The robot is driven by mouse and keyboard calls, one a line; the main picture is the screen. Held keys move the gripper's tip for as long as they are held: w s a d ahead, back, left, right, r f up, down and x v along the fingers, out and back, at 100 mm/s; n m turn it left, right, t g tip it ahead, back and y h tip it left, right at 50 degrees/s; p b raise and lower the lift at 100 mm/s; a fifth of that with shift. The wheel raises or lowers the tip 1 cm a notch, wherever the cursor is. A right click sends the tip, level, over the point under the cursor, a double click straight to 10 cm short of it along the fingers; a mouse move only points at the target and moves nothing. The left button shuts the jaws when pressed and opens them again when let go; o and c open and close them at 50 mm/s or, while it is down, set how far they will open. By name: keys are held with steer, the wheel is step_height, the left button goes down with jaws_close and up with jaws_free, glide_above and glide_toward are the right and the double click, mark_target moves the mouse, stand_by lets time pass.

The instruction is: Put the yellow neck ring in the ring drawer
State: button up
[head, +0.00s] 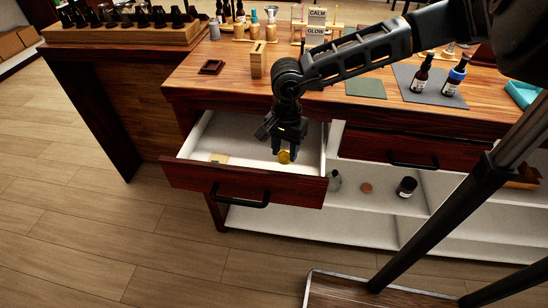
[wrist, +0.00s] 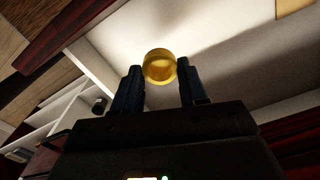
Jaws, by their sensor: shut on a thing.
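The yellow neck ring (head: 284,157) is between the fingertips of my gripper (head: 285,152), above the inside of the open drawer. In the wrist view the ring (wrist: 159,66) shows as a gold round band held between the two dark fingers of my gripper (wrist: 159,78). The open drawer (head: 243,187) has a dark red wooden front with a black handle and a white inside. A small pale tan piece (head: 219,158) lies on its floor at the left; it also shows in the wrist view (wrist: 292,8). The gap between ring and drawer floor is hard to judge.
A second drawer (head: 389,151) to the right is shut. Below are white shelves with a dark jar (head: 407,187) and a small brown disc (head: 366,188). The wooden counter top (head: 225,82) above holds bottles, a wooden block (head: 257,60) and a small dark tray (head: 211,67).

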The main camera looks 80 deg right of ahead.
steer(key=shift+f+p, duration=0.35)
steer(key=shift+f, duration=3.2)
steer(key=shift+f, duration=0.2)
steer(key=o, duration=1.2)
steer(key=shift+c, duration=0.2)
steer(key=shift+r, duration=0.15)
